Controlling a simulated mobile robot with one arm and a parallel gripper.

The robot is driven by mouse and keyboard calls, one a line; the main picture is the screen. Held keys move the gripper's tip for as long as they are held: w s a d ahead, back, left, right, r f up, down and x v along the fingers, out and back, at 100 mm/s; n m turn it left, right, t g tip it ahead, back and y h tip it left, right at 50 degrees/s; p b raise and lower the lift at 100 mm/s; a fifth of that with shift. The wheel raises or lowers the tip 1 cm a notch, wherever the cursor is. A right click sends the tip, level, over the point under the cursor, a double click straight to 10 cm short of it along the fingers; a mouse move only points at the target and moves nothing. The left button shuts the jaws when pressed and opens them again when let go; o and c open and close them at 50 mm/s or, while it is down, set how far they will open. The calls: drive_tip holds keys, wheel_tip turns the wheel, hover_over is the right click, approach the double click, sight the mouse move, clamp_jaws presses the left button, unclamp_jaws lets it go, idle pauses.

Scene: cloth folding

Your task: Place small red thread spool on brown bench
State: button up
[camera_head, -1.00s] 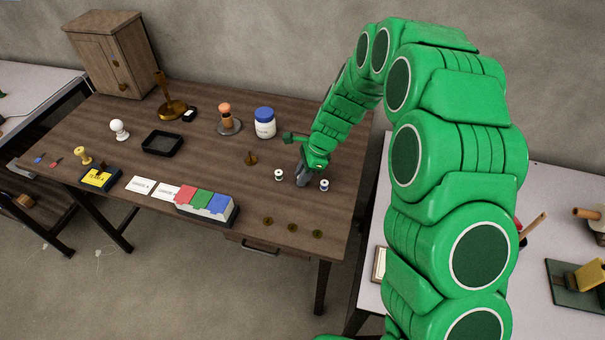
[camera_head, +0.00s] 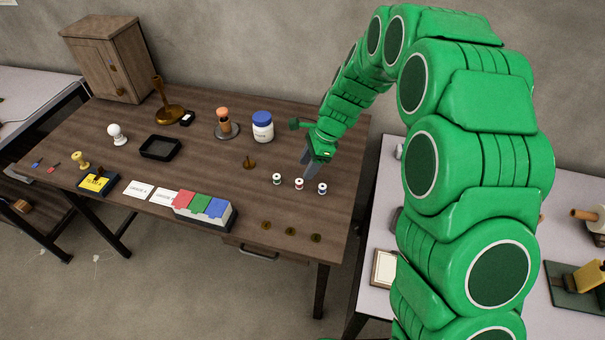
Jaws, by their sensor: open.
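The small red thread spool (camera_head: 299,184) stands upright on the brown bench (camera_head: 215,165), near its right side. A green spool (camera_head: 277,179) stands to its left and a blue spool (camera_head: 322,188) to its right, in a row. My gripper (camera_head: 308,172) is open and empty. Its grey fingers point down, just above and behind the red spool, and appear apart from it.
Three small dark brass discs (camera_head: 290,231) lie in front of the spools. A box with red, green and blue tabs (camera_head: 205,209) sits at the front edge. A white jar with a blue lid (camera_head: 263,127) stands behind. The bench between holds a small brass piece (camera_head: 249,162).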

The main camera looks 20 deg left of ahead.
drive_tip(key=v, duration=0.6)
drive_tip(key=shift+d+r, duration=0.1)
drive_tip(key=s+d+r+n+h, duration=0.1)
drive_tip(key=s+d+r+n, duration=0.2)
drive_tip(key=s+d+r, duration=0.4)
drive_tip(key=s+d+r+n+h, duration=0.1)
drive_tip(key=s+d+r+n, duration=0.35)
drive_tip(key=s+d, duration=0.45)
drive_tip(key=s+d+r+n+h, duration=0.1)
drive_tip(key=s+d+n, duration=0.1)
drive_tip(key=s+d, duration=0.4)
drive_tip(key=s+d+r+n+h, duration=0.1)
drive_tip(key=s+d, duration=0.5)
drive_tip(key=s, duration=0.8)
drive_tip(key=shift+d+r+n, duration=0.3)
drive_tip(key=shift+r+n, duration=0.15)
drive_tip(key=shift+n, duration=0.6)
drive_tip(key=shift+o, duration=0.3)
drive_tip(key=shift+s, duration=0.1)
